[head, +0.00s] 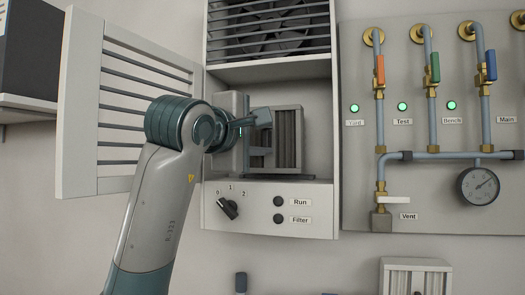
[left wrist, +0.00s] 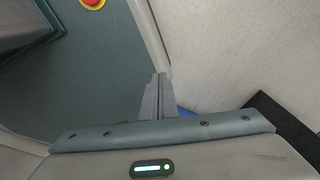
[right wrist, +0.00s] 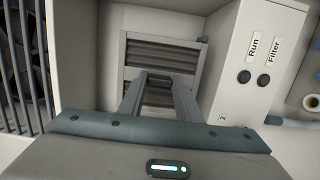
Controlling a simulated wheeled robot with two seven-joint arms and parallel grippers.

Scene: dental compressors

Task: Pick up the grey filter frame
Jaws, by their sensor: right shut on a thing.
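The grey filter frame (head: 299,140), with dark upright pleats, stands in the open bay of the white wall cabinet (head: 335,100). In the right wrist view the frame (right wrist: 130,48) lies straight ahead, with slatted panels inside its grey border. My right gripper (head: 250,121) reaches into the bay from the left. Its fingers (right wrist: 158,76) are shut on the near part of the filter frame; the exact contact is partly hidden. My left gripper (left wrist: 158,78) is outside the head view; in its own wrist view its fingers are together, with nothing seen between them.
The slatted cabinet door (head: 80,100) hangs open at left, behind my right arm. A dial (head: 228,208) and the Run and Filter buttons sit below the bay. Valves and pipes (head: 440,153) cover the right panel. A pale slatted box (head: 436,264) stands lower right.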

